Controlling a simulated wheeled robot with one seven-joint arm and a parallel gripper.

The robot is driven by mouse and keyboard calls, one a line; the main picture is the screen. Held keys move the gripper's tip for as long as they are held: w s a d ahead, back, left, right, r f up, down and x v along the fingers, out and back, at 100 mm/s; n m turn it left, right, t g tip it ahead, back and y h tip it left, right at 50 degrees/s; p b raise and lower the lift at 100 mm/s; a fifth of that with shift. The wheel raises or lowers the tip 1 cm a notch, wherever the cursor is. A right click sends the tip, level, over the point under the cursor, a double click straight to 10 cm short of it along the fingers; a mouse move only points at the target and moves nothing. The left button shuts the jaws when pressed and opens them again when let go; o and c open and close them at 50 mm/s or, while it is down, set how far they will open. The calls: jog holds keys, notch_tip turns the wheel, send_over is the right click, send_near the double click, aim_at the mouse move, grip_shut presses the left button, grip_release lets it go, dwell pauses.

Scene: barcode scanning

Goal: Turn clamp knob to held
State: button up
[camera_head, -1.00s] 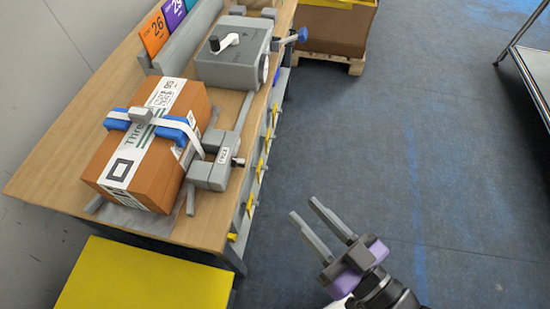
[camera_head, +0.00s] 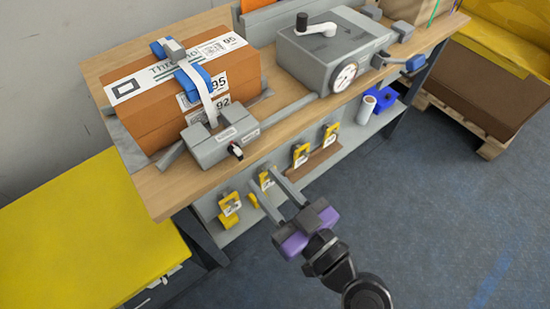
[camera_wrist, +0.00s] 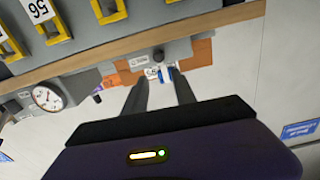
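A grey clamp block (camera_head: 219,138) with white labels sits at the front edge of the wooden bench, against the brown box (camera_head: 175,92). A small dark knob (camera_head: 236,151) with a light and reddish tip sticks out of its front face; its label is too small to read. A white strap with blue pads runs over the box to the block. My gripper (camera_head: 262,178) is open and empty, in front of the bench, below and right of the knob, apart from it. In the wrist view the block (camera_wrist: 139,63) and box show beyond the open fingers (camera_wrist: 160,92).
A grey machine (camera_head: 330,58) with a gauge (camera_head: 344,77) and black-knobbed white crank stands right of the clamp. Yellow-framed tags (camera_head: 302,154) hang on the shelf below. A yellow surface (camera_head: 85,240) is at left.

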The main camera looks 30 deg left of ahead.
aim_at(240, 155)
jog(key=shift+p+x, duration=0.65)
jog(key=shift+x, duration=3.25)
jog(key=shift+f, duration=0.1)
grip_shut()
